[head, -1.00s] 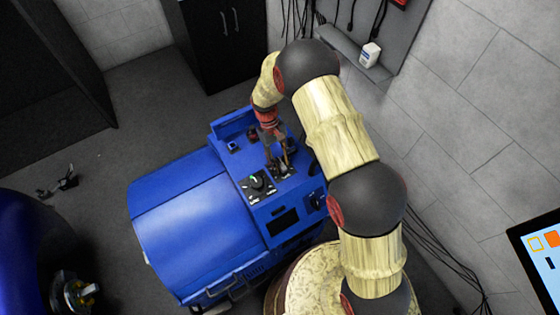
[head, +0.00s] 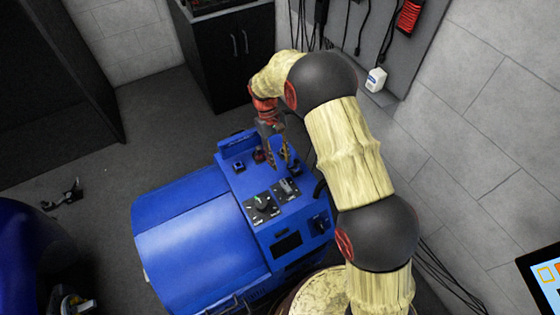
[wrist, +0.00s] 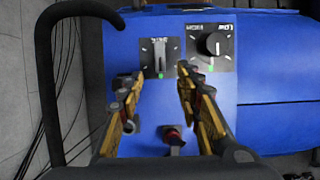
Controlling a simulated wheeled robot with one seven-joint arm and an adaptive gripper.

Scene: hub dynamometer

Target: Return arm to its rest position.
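My gripper (head: 281,166) hangs over the far part of the blue machine's control panel (head: 262,219). In the wrist view my gripper (wrist: 158,82) is open, its two fingers apart with nothing between them but the blue panel beyond. A small red and black control (wrist: 173,136) lies lower, in line with the space between the fingers. My arm reaches in from the lower right, bent at the elbow.
The grey wall (head: 480,110) with hanging cables is to the right. A black cabinet (head: 226,56) stands behind the machine. A curved black bar (wrist: 45,90) is close to my gripper at left in the wrist view.

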